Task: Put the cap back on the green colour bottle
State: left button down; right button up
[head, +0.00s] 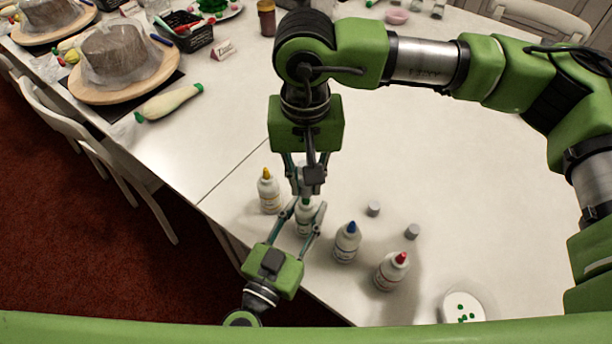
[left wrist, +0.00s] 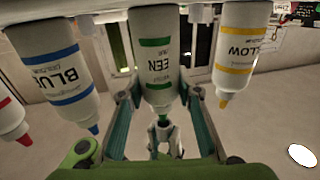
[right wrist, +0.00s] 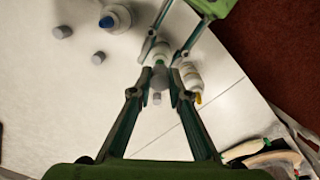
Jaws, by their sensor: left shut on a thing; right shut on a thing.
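The green colour bottle (head: 305,216) stands upright near the table edge, with its green nozzle (left wrist: 162,118) showing in the left wrist view. My left gripper (head: 294,222) is shut on its body from the front. My right gripper (head: 309,186) points down from above, right over the nozzle. It is shut on a small grey cap (right wrist: 156,77), mostly hidden between the fingertips. I cannot tell whether the cap touches the nozzle.
A yellow bottle (head: 269,191) stands left of the green one; blue (head: 347,242) and red (head: 391,271) bottles stand right. A white dish (head: 447,306) stands at right.

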jog(key=shift+f, duration=0.15)
jog(key=shift+f, duration=0.75)
jog(key=shift+f, duration=0.6)
